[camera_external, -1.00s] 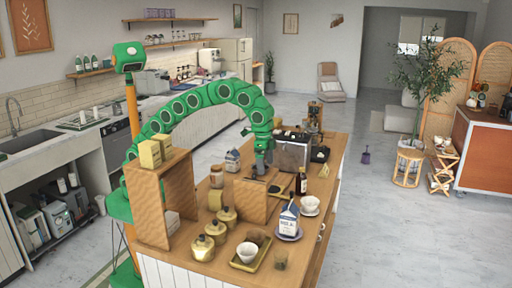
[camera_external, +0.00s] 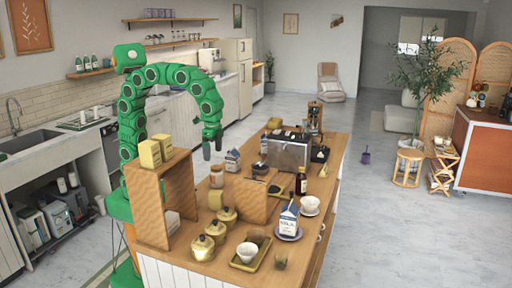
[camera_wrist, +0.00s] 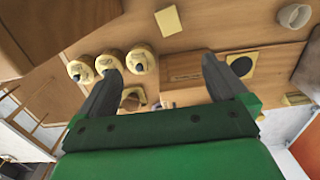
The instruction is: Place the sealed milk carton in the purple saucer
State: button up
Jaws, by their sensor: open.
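A blue-and-white milk carton (camera_external: 289,218) stands upright on a purple saucer (camera_external: 290,238) near the right front of the wooden cart in the external view. A second, similar carton (camera_external: 232,160) stands toward the back left of the cart. I cannot tell which one is sealed. My gripper (camera_external: 212,150) is open and empty, raised above the left side of the cart, close to the second carton in the picture but apart from it. In the wrist view my gripper (camera_wrist: 160,75) has its two fingers spread with nothing between them. I cannot make out either carton there.
A wooden shelf unit (camera_external: 165,205) stands at the cart's left front. Several lidded jars (camera_external: 203,248), a yellow tray with a white bowl (camera_external: 247,252), a wooden box (camera_external: 252,204), a dark bottle (camera_external: 301,182) and a steel machine (camera_external: 288,153) crowd the top. The wrist view shows jars (camera_wrist: 140,60).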

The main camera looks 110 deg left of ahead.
jog(key=s+f, duration=0.3)
jog(key=s, duration=0.7)
jog(key=s+f+g, duration=0.1)
jog(key=s+f, duration=0.3)
jog(key=s, duration=0.6)
jog(key=s+f, duration=0.3)
jog(key=s, duration=0.7)
jog(key=shift+s+f, duration=0.15)
jog(key=shift+s, duration=0.05)
